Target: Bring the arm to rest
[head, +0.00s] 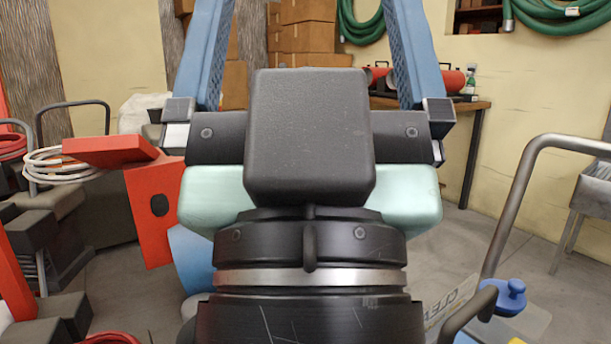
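My gripper (311,30) is seen from behind, large in the middle of the head view. Its two blue ribbed fingers stand wide apart and point away and up. The fingertips are cut off by the top edge of the picture. Between the visible parts of the fingers I see only background boxes, nothing held. The black wrist and a black block in front hide the middle of the gripper's body. A pale green body shows on both sides behind the wrist; I cannot tell what it belongs to.
At left, a red bracket (155,205) stands close to my wrist, near a coiled white hose (62,165). Cardboard boxes (305,38) and a wooden bench (478,103) stand behind. At right are a bent metal rail (520,175) and a blue knob (510,296). Bare floor shows between.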

